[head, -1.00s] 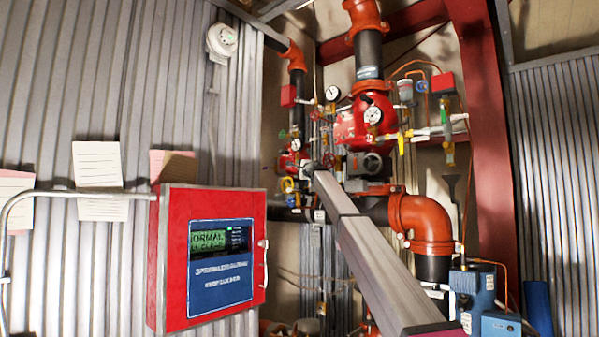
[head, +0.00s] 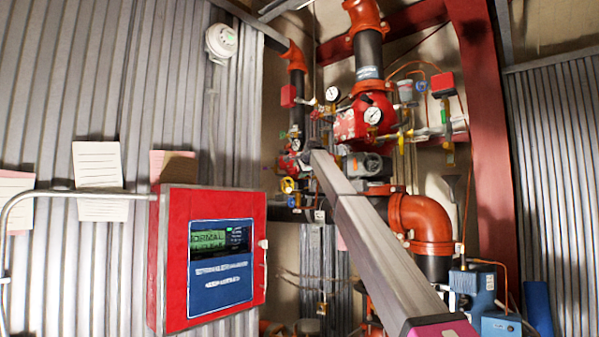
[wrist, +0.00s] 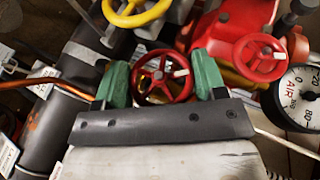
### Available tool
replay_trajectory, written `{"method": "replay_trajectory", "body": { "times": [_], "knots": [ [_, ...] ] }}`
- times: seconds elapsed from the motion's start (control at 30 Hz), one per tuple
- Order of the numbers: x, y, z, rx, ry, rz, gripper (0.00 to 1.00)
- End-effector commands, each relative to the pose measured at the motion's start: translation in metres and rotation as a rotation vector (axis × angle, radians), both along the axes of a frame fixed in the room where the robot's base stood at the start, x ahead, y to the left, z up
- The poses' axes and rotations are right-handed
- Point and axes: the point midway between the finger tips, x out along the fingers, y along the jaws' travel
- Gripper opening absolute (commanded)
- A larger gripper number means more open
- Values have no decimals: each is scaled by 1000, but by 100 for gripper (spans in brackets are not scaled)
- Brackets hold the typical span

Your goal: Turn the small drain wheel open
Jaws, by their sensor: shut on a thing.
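A small red handwheel (wrist: 163,77) with a pale mark on one spoke shows in the middle of the wrist view. My gripper (wrist: 161,73) has its two green fingers on either side of this wheel, shut on its rim. The palm bar of the gripper covers the wheel's lower edge. In the head view my arm reaches up into the pipework, and its far end hides the wheel and the fingers. I cannot tell from these views how far the wheel is turned.
A second red wheel (wrist: 259,57) and an air gauge (wrist: 300,97) stand close on the right. A yellow wheel (wrist: 135,10) is just above. A copper tube (wrist: 62,87) runs at the left. A red alarm panel (head: 212,258) stands at the left of the head view.

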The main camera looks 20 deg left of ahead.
Motion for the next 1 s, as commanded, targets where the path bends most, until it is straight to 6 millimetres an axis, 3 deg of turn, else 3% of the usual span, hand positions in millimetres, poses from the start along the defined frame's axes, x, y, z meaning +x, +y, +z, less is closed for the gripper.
{"method": "replay_trajectory", "body": {
  "times": [0.4, 0.9, 0.93, 1.0],
  "knots": [
    [0, 1, 0, -152, 65, 2, 41],
    [-1, 1, -1, -167, 70, 3, 41],
    [-1, 1, -1, -167, 70, 2, 74],
    [0, 1, -1, -167, 70, 2, 90]
  ]
}}
